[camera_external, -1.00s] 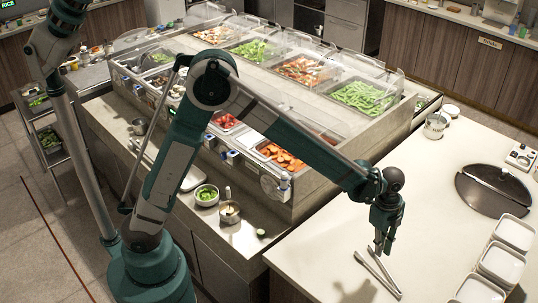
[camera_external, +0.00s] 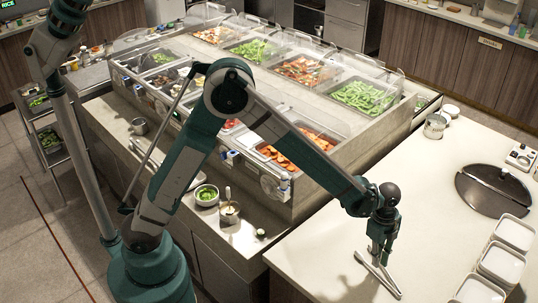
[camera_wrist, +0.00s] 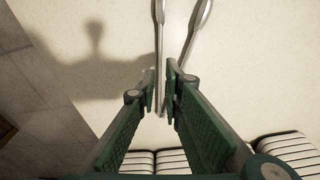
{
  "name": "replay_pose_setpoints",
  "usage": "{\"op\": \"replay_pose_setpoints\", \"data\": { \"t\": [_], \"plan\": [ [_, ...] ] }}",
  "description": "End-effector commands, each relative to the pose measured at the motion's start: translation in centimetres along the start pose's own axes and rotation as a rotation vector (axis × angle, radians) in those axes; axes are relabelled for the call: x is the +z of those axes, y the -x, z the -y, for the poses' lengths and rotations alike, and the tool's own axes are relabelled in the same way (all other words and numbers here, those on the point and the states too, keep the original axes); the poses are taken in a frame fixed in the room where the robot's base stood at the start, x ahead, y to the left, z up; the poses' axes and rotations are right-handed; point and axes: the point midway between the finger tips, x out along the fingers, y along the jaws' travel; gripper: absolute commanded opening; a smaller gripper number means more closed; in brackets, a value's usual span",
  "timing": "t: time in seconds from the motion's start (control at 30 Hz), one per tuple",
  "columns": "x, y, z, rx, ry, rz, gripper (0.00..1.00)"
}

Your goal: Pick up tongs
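The metal tongs (camera_external: 384,281) lie on the pale countertop, partly hidden by my gripper in the external view. In the wrist view the tongs (camera_wrist: 158,45) show as two slim silver arms, spread apart at the top and running down towards my fingertips. My gripper (camera_external: 377,255) points down at the tongs. In the wrist view my gripper (camera_wrist: 160,90) has a narrow gap between its green fingers. One tong arm passes through this gap, and the other runs down to the right fingertip. I cannot tell whether the fingers touch the tongs.
White square dishes (camera_external: 501,263) stand to the right on the countertop (camera_external: 440,215). A round dark-lidded well (camera_external: 494,190) lies farther back right. A metal pot (camera_external: 435,126) stands at the back. The food counter (camera_external: 345,165) is to the left. Counter space behind the tongs is clear.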

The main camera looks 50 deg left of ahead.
Motion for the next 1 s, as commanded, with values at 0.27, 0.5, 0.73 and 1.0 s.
{"op": "replay_pose_setpoints", "data": {
  "t": [0.27,0.5,0.73,1.0],
  "plan": [
    [0.0,-0.4,0.0,0.000,0.000,0.000,0.10],
    [0.0,-0.7,0.0,0.000,0.000,0.000,0.10],
    [-0.1,-2.7,0.1,0.000,0.000,0.000,0.10],
    [-0.2,-5.2,0.2,0.000,0.000,0.000,0.10]
  ]
}}
